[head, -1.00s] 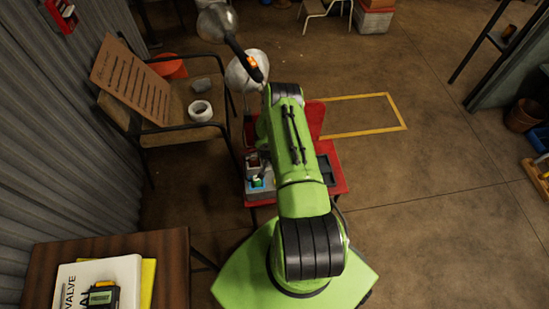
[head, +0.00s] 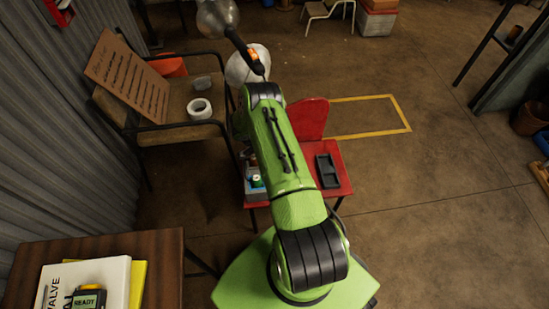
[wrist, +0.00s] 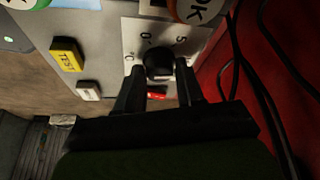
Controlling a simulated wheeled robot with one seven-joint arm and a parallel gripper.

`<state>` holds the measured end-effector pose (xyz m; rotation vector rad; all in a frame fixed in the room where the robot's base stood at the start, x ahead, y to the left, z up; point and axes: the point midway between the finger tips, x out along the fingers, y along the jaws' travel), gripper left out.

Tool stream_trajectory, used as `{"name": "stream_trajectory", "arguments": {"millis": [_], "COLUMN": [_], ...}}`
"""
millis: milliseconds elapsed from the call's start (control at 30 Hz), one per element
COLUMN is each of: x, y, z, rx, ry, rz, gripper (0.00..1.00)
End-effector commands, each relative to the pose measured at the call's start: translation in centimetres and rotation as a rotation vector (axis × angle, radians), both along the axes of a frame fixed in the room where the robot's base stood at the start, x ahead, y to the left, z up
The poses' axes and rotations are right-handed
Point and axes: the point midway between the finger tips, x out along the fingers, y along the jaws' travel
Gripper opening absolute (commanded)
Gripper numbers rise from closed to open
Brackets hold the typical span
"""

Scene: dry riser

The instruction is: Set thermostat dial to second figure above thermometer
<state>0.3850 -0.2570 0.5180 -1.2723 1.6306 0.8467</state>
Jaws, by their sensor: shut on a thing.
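The black thermostat dial (wrist: 158,66) sits on a pale plate (wrist: 130,38) on a grey panel in the wrist view. The figures 0 and 5 and a °C mark show around it. My gripper (wrist: 160,76) is shut on the dial, one finger on each side. The dial's pointer direction is not clear. In the head view my arm hides the gripper and dial. I cannot make out a thermometer or its reading.
A yellow TEST button (wrist: 68,54), a white button (wrist: 88,91) and a red part (wrist: 157,96) are near the dial. Dark cables (wrist: 245,60) hang at the right. In the head view, a black tray (head: 327,170) lies on the red chair (head: 339,187).

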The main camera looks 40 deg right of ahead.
Motion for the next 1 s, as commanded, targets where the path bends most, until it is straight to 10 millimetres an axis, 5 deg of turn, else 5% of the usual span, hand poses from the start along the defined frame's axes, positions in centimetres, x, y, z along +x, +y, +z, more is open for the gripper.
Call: {"name": "stream_trajectory", "arguments": {"millis": [733, 767, 900, 1000], "x": [0.00, -0.01, 0.01, 0.01], "y": [0.09, 0.09, 0.07, 0.05], "z": [-0.16, -0.16, -0.13, -0.10], "rx": [0.004, 0.004, 0.004, 0.003], "ry": [0.001, 0.001, 0.001, 0.000], "rz": [-0.092, -0.092, -0.092, -0.091], "gripper": [0.07, 0.39, 0.60, 0.61]}}
